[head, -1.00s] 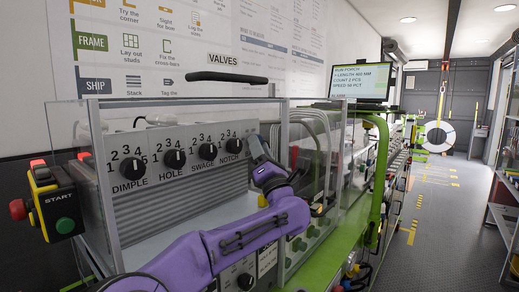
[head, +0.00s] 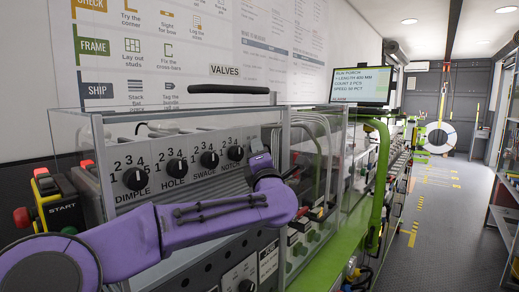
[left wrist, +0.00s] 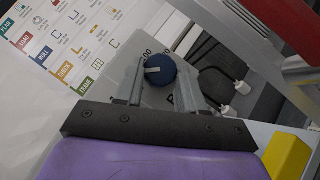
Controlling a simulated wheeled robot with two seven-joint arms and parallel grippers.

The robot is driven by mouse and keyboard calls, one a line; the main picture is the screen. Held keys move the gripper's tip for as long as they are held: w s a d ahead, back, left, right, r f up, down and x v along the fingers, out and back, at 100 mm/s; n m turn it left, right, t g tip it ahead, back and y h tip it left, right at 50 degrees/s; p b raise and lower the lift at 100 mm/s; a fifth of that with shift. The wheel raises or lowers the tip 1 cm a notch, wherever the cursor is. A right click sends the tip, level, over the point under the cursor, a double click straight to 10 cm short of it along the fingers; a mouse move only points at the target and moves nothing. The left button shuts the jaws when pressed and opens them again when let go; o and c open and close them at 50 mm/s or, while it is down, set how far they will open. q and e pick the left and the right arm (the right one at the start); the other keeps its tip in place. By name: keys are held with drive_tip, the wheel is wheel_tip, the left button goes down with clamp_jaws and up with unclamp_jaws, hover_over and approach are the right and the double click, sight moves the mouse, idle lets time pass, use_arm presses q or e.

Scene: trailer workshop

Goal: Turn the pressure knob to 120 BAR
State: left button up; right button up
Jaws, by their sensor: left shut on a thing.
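The pressure knob (left wrist: 160,68), round and dark blue with a pale pointer mark, shows in the left wrist view between the two fingers of my left gripper (left wrist: 160,84). The gripper is shut on it. The pointer mark points left in that view. Parts of printed numbers ending in 00 and a letter P show around the knob, but the full scale and its setting cannot be read. In the head view my purple left arm reaches to the right end of the grey valve panel (head: 205,138), and the wrist hides the knob there.
Black knobs for DIMPLE (head: 134,179), HOLE (head: 177,168), SWAGE and NOTCH line the panel. A clear guard with metal posts (head: 284,150) surrounds it. A START button box (head: 62,207) stands left. A screen (head: 361,85) and green rail (head: 378,190) are at right.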

use_arm(q)
drive_tip(key=shift+a+r+m, duration=0.1)
drive_tip(key=shift+r+m, duration=0.05)
drive_tip(key=shift+m, duration=0.15)
drive_tip(key=o, duration=0.8)
drive_tip(key=shift+o, duration=1.3)
drive_tip(key=shift+w, duration=0.1)
drive_tip(key=b+v, duration=0.5)
drive_tip(key=v, duration=0.5)
drive_tip(key=shift+s, duration=0.3)
